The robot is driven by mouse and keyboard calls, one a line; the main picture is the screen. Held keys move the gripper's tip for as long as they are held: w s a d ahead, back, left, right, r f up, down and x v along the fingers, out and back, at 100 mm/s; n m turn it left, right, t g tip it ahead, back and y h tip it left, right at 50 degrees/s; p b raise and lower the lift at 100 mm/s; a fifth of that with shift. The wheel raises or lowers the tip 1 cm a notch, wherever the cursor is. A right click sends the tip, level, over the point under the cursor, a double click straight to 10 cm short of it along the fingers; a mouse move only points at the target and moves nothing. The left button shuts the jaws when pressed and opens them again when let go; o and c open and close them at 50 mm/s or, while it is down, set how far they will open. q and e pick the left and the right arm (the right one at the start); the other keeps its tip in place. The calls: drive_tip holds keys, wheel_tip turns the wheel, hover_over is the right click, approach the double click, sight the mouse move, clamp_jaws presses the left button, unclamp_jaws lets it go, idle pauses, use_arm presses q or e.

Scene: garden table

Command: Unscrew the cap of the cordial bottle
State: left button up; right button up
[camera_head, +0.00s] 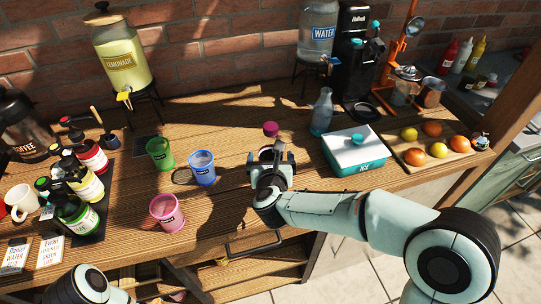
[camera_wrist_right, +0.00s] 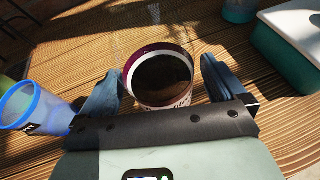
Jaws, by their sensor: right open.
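Several cordial bottles stand on a dark mat at the left in the head view: a green-capped one with a green label (camera_head: 75,212), one with a yellowish label (camera_head: 84,181) and one with a red label (camera_head: 91,155). I cannot tell which one the task means. My right gripper (camera_head: 270,157) is far to their right, low over the table. In the right wrist view its open fingers (camera_wrist_right: 160,72) stand either side of a round container (camera_wrist_right: 135,84) with a maroon rim, white band and dark inside. I cannot tell whether they touch it. My left gripper is out of view.
Green (camera_head: 160,153), blue (camera_head: 202,168) and pink (camera_head: 166,212) cups stand between the bottles and my right gripper. A teal-and-white ice box (camera_head: 355,150) and glass bottle (camera_head: 322,112) stand right of it. A small magenta object (camera_head: 270,129) is just behind it.

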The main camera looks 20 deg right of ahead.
drive_tip(key=shift+w+d+f, duration=0.1)
drive_tip(key=shift+w+f, duration=0.05)
drive_tip(key=shift+w, duration=0.15)
drive_tip(key=c, duration=1.6)
drive_tip(key=shift+o, duration=0.2)
drive_tip(key=shift+r, duration=0.2)
